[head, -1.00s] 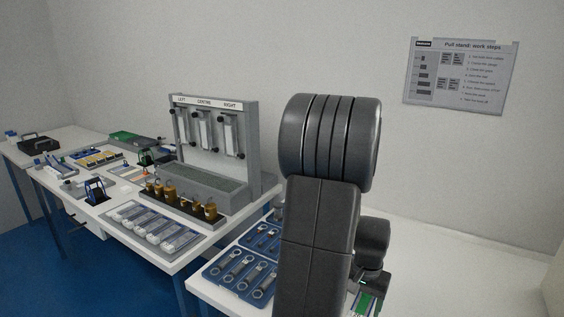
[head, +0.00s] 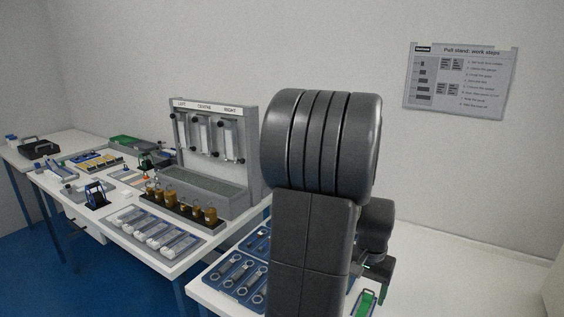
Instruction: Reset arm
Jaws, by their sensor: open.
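My arm stands upright in the right middle of the head view and hides much of what is behind it. My gripper (head: 378,270) shows only in part, low behind the right side of the arm. It is open, and I see nothing held in it.
A grey stand (head: 213,150) marked left, centre and right stands on the long table, with brown weights (head: 181,208) before it. A tray of grey parts (head: 150,232) lies nearer. A blue tray of ring-ended parts (head: 238,272) lies left of my arm. A wall sign (head: 460,80) hangs right.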

